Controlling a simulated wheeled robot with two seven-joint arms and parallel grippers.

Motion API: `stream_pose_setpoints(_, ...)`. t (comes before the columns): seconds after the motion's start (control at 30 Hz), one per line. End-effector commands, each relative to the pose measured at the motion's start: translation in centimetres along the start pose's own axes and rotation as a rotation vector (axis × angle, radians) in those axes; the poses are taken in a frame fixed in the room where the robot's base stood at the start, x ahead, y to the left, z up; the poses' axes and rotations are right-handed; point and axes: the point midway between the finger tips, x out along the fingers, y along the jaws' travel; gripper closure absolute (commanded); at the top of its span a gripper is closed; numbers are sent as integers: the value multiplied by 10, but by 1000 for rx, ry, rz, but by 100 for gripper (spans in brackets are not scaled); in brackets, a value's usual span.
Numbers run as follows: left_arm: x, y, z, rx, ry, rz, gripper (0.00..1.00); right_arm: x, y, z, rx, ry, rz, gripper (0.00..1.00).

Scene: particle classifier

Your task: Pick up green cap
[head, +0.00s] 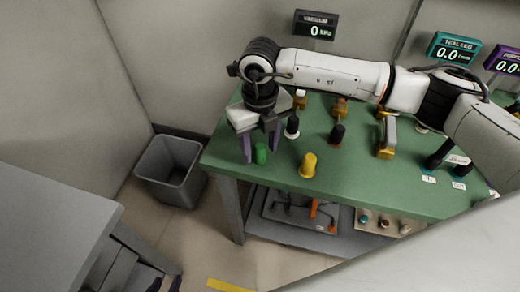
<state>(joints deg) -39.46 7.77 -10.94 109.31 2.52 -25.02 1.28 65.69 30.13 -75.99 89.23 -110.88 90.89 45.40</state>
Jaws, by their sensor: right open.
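The green cap (261,154) is a small upright green cylinder near the left front edge of the green table (225,146). My right gripper (261,152) reaches across from the right and points down over the cap. Its purple-grey fingers are apart, one on each side of the cap in this view. I cannot tell whether either finger touches it. The gripper's body and fingers hide part of the table behind the cap. My left gripper does not show.
A yellow cap (308,165) stands to the right of the green one. Black-topped pieces (292,127) (337,133) and a yellow-and-grey item (387,138) stand further back. A grey bin (171,170) is left of the table. A lower shelf holds trays (290,215).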

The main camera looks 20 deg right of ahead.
Motion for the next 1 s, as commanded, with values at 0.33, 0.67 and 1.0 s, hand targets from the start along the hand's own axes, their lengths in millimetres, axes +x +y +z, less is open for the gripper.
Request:
stream_pose_setpoints(0.33, 0, 0, -1, 0, 2, 0, 69, -1, 0, 0, 0, 0, 0, 93)
stream_pose_setpoints(0.67, 2, 0, -2, 1, 7, 0, 69, -12, 0, 1, 0, -4, 0, 93)
stream_pose_setpoints(1.0, 9, -1, 4, 1, 8, -1, 69, -76, 0, 1, -1, -5, -1, 93)
